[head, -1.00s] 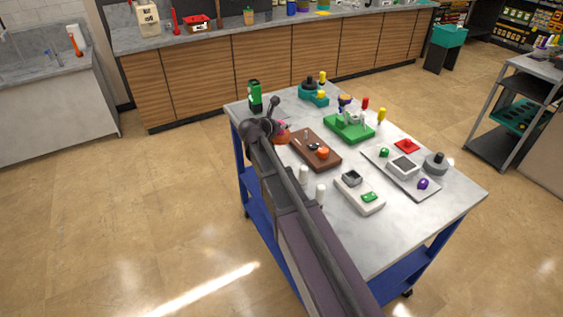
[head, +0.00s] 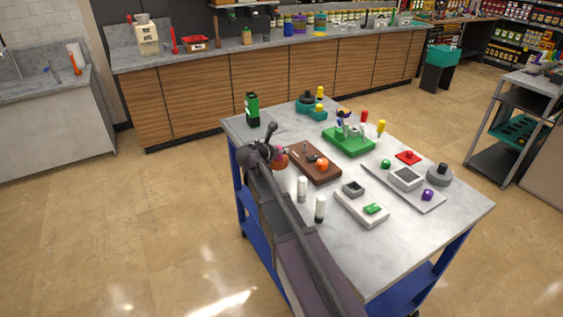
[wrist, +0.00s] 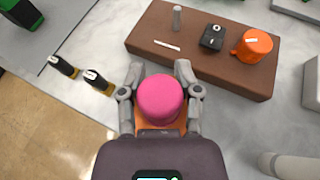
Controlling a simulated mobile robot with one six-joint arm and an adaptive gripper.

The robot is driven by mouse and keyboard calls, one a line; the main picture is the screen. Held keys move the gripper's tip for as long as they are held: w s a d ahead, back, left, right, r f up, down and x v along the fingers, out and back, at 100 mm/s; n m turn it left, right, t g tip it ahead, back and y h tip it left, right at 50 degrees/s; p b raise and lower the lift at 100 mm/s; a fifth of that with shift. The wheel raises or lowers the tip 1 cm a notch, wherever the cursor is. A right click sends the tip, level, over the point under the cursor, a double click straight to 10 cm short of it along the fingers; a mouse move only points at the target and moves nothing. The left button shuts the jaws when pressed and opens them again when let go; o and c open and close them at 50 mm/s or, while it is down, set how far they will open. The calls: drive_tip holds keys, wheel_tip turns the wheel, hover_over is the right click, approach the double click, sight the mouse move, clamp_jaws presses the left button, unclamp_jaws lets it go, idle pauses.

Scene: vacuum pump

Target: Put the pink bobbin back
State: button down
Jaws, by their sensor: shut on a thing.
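The pink bobbin (wrist: 159,98) is gripped between the two fingers of my gripper (wrist: 160,88) in the wrist view. An orange part (wrist: 148,127) shows just below it; I cannot tell whether the two are joined. A brown block (wrist: 190,62) lies just ahead, with an upright grey peg (wrist: 177,18), a white slot mark, a black switch piece (wrist: 212,37) and an orange knob (wrist: 253,47). In the head view my gripper (head: 276,155) is beside the left end of the brown block (head: 323,173). The gap between bobbin and tabletop cannot be judged.

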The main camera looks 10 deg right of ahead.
sight(281, 157)
idle(0.3)
drive_tip(key=shift+f+b, duration=1.85)
drive_tip(key=shift+f, duration=0.05)
drive_tip(key=shift+f, duration=0.1)
drive_tip(key=shift+c, duration=1.5)
unclamp_jaws()
drive_tip(key=shift+s+a+r+p, duration=0.35)
drive_tip(key=shift+s+r, duration=0.1)
drive_tip(key=p+v, duration=0.4)
drive_tip(key=v, duration=0.6)
drive_tip(key=shift+s+a, duration=0.2)
drive_tip(key=shift+a, duration=0.1)
